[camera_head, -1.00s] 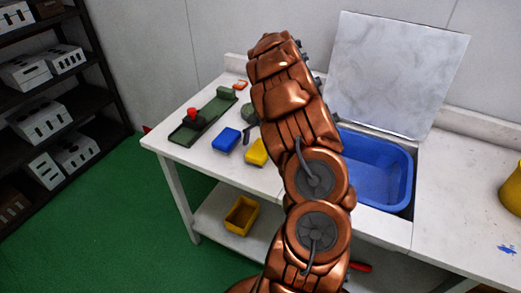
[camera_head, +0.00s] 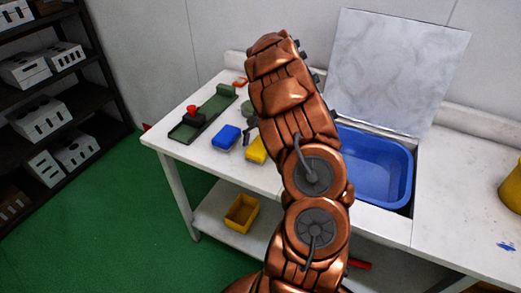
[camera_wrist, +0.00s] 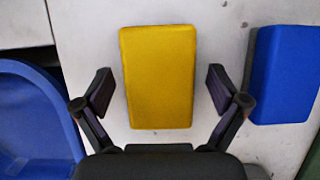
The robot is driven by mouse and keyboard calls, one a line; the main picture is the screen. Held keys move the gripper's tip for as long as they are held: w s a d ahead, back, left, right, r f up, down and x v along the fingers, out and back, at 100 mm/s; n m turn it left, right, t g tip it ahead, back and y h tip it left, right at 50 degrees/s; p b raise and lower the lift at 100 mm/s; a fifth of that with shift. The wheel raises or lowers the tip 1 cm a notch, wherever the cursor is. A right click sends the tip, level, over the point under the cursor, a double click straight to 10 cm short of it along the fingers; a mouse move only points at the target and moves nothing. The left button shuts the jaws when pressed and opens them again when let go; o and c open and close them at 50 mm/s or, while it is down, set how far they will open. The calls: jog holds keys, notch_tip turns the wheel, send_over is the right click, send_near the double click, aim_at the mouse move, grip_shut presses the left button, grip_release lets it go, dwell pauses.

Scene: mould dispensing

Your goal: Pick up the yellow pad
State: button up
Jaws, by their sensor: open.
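The yellow pad (camera_wrist: 159,78) is a flat rounded block lying on the white table. In the wrist view it sits upright in the picture between and ahead of my open fingers. My gripper (camera_wrist: 158,92) has one finger on each side of the pad's near half, with a gap on both sides, and holds nothing. In the head view the yellow pad (camera_head: 256,149) shows only in part, its right side hidden by my arm. There my gripper is mostly hidden behind the arm.
A blue pad (camera_wrist: 285,75) lies right of the yellow one; the head view also shows the blue pad (camera_head: 226,137). A blue basin (camera_head: 376,167) is sunk in the table to the right. A green tray (camera_head: 203,121) with a red-topped part lies at left.

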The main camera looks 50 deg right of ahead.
aim_at(258, 148)
jog(key=c, duration=1.3)
jog(key=shift+o, duration=0.2)
jog(key=shift+r, duration=0.35)
jog(key=shift+r+b, duration=0.65)
jog(key=shift+r, duration=1)
jog(key=s+a+r+b, duration=0.1)
jog(key=s+a+b, duration=0.2)
jog(key=s+a, duration=0.6)
jog(key=s, duration=0.3)
jog(key=shift+s+a+r+b, duration=0.3)
jog(key=shift+a+b, duration=0.1)
